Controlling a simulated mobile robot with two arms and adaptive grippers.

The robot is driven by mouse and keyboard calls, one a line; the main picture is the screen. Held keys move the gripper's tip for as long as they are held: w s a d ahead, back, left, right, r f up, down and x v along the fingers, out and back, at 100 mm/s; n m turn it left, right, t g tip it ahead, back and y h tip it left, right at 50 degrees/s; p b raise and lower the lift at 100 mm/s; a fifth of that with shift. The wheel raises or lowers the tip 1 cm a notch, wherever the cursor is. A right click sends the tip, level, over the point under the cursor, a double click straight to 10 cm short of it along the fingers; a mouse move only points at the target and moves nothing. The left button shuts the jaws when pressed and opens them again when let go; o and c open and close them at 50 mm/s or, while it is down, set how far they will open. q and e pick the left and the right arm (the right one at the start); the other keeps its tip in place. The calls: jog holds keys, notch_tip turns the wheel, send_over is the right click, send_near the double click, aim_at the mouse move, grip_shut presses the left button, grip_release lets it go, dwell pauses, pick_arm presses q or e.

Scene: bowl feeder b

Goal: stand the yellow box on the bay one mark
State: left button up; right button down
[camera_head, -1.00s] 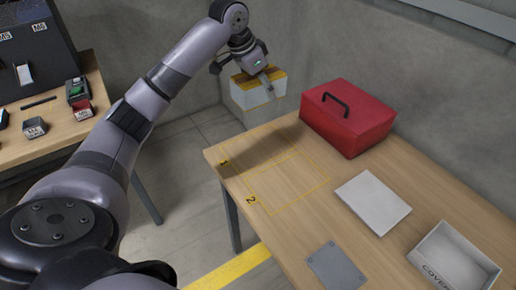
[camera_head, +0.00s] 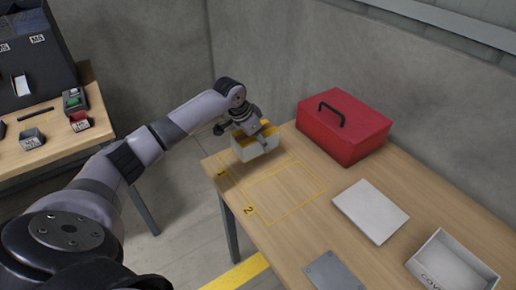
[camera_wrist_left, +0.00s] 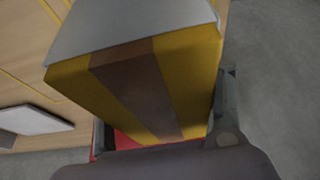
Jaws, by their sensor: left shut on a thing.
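The yellow box (camera_head: 257,150) has a pale grey side and a yellow top in the head view. In the left wrist view the box (camera_wrist_left: 80,92) shows yellow faces with a brown band and a grey face. My left gripper (camera_head: 249,129) is shut on it, with a finger on either side in the wrist view (camera_wrist_left: 165,108). The box is over the bay one mark (camera_head: 222,171), near the table's far left corner, and hides most of that mark. I cannot tell whether its base touches the table. My right gripper is not in view.
The bay two mark (camera_head: 247,193) is an empty outline beside it. A red toolbox (camera_head: 343,135) stands close on the right. A pale flat slab (camera_head: 370,211), an open white box (camera_head: 452,268) and a grey plate (camera_head: 332,270) lie further along the table (camera_head: 300,235).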

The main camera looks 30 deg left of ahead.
aim_at(245, 136)
pick_arm(q)
notch_tip(245, 136, down, 4)
jog(key=shift+r, duration=0.2)
jog(key=o, duration=1.8)
jog(key=shift+s, duration=0.1)
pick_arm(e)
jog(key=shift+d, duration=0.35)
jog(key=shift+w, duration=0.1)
pick_arm(q)
jog(key=v, duration=1.2)
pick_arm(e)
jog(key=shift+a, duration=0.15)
pick_arm(q)
jog(key=shift+f, duration=0.1)
